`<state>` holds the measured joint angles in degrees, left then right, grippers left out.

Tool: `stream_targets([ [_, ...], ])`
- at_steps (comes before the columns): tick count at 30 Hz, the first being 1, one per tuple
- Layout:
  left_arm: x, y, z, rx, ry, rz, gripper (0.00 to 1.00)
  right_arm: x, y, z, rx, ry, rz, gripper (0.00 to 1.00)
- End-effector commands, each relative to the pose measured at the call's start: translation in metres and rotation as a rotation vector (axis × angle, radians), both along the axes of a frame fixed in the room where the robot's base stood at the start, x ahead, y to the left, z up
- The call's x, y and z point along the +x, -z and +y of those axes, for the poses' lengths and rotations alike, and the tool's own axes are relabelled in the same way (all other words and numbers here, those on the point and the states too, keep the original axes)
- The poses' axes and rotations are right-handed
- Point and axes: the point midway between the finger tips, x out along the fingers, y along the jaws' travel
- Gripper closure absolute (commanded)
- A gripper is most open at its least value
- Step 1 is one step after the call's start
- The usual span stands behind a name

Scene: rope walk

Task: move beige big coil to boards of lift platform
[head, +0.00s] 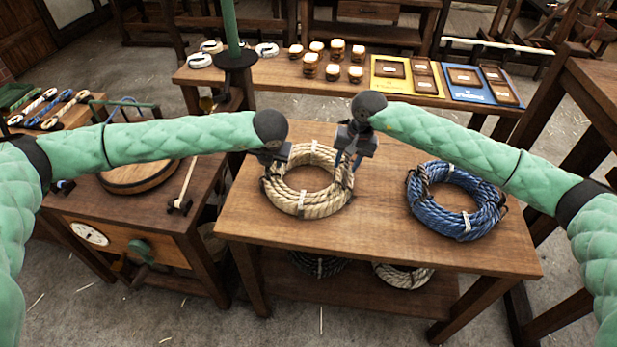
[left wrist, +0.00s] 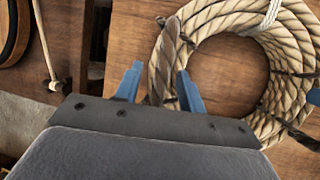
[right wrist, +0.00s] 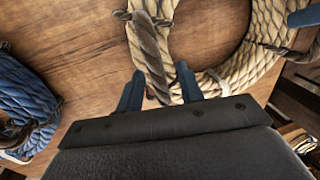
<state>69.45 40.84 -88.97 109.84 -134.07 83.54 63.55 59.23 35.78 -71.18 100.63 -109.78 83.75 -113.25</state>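The beige big coil (head: 297,204) lies flat on the wooden table, with pale and dark ties around it. My left gripper (head: 271,160) is at its left side. In the left wrist view its blue fingers (left wrist: 160,82) are apart, one on each side of the coil's strands by a dark tie. My right gripper (head: 349,158) is at the coil's right side. In the right wrist view its fingers (right wrist: 158,88) are also apart, with strands and a dark tie between them. Contact with the rope is unclear. The boards of the lift platform cannot be made out with certainty.
A blue coil (head: 467,216) lies to the right on the same table (head: 380,235). More coils (head: 404,275) sit on the shelf below. A bench behind holds several jars (head: 337,50) and yellow and blue boards (head: 407,77). A workbench with a round wooden lid (head: 135,178) stands at left.

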Motion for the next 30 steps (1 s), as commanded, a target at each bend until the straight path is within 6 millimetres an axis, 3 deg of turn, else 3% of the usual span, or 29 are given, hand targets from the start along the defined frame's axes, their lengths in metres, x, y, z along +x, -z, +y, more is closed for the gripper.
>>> stream_targets([
  [7,0.0001,0.0002,0.0,0.0,0.0,0.0,0.62,0.0,0.0002,0.0001,0.0,0.0,0.0,0.65],
  [12,0.0001,0.0,0.0001,0.0,0.0,0.0,0.96,0.0,0.0,0.0001,0.0,0.0,0.0,0.98],
  [13,0.0001,0.0,0.0001,0.0,0.0,0.0,1.0,0.0,0.0,0.0001,0.0,0.0,0.0,1.0],
  [30,0.0001,0.0,0.0001,0.0,0.0,0.0,1.0,0.0002,-0.0002,-0.0001,0.0,0.0,0.0,1.0],
])
